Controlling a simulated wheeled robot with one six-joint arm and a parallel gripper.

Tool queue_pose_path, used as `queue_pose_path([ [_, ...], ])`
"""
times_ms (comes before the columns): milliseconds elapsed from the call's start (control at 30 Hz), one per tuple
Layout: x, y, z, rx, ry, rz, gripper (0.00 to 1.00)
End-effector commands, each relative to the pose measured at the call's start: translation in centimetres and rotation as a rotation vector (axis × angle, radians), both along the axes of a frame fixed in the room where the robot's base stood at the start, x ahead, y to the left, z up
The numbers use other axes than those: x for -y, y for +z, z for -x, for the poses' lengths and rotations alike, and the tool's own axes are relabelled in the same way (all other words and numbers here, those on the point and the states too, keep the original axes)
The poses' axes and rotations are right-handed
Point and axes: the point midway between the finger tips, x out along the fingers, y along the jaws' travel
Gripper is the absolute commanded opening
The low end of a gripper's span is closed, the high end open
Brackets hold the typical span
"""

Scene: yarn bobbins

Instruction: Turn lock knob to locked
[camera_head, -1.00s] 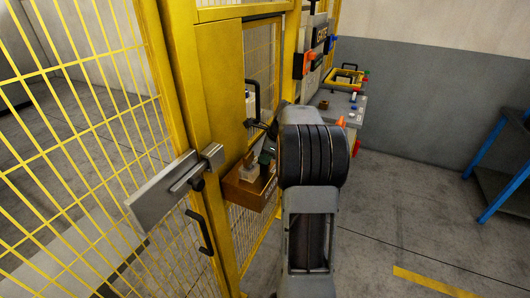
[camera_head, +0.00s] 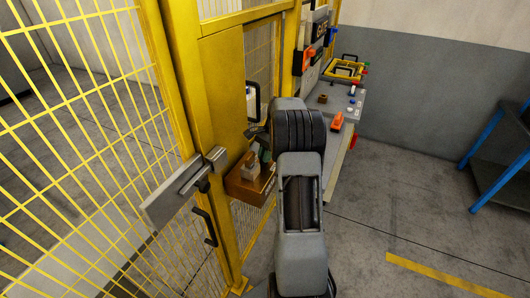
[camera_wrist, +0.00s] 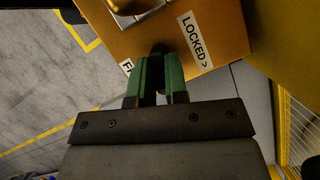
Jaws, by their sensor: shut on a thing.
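The lock knob (camera_wrist: 158,48) is a small dark piece on the face of a brown-orange box, seen in the wrist view. A white label reading "LOCKED >" (camera_wrist: 195,42) is to its right. Another label (camera_wrist: 127,67), mostly hidden, shows an "F" to its left. My gripper (camera_wrist: 160,62) has green fingers close together around the knob, shut on it. Its exact angle is hard to tell because the fingers cover much of it. In the head view the box (camera_head: 243,190) hangs at the yellow fence post, partly behind my arm.
A grey latch bar (camera_head: 180,190) and a black handle (camera_head: 205,226) are on the yellow mesh fence (camera_head: 75,150). A grey bench (camera_head: 345,108) with an orange part (camera_head: 337,121) stands behind my arm. A blue-legged table (camera_head: 500,180) is at right. Open floor lies between.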

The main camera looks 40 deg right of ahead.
Motion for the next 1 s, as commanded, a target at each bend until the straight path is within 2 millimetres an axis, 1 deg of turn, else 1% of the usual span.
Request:
queue_pose_path([
  [200,-0.04,0.10,-0.07,-0.002,0.162,0.001,0.00],
  [400,-0.04,0.04,-0.08,-0.002,0.266,0.000,0.00],
  [633,-0.01,0.00,-0.08,-0.001,0.332,0.001,0.00],
  [1000,-0.03,-0.04,-0.08,-0.001,0.354,0.001,0.00],
])
